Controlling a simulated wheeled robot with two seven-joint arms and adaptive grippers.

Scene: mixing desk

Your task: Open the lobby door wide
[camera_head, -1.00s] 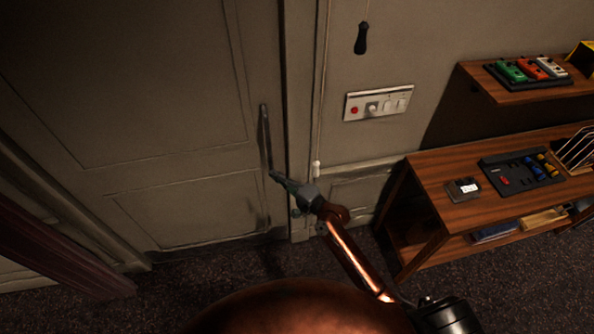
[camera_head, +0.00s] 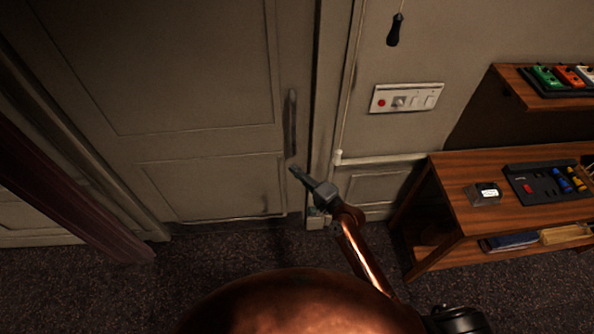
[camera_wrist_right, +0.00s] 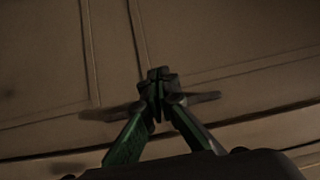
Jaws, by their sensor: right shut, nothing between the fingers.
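The lobby door (camera_head: 200,75) is a grey-beige panelled door at the left of the head view. It stands shut or nearly so; a dark line runs down its right edge. Its long vertical handle (camera_head: 291,123) is near that edge. My right gripper (camera_head: 295,170) is shut and empty, its tip just below the handle's lower end; I cannot tell whether it touches. In the right wrist view the closed fingers (camera_wrist_right: 160,82) point at a panelled surface, with a dark bar-like shape behind them that I cannot identify. My left gripper is not in view.
Right of the door are a switch plate (camera_head: 407,98), a hanging dark pull (camera_head: 395,30) and a thin cord. A wooden desk (camera_head: 455,205) with small gear stands at the right, below a shelf (camera_head: 513,88). Dark carpet (camera_head: 225,255) is clear before the door.

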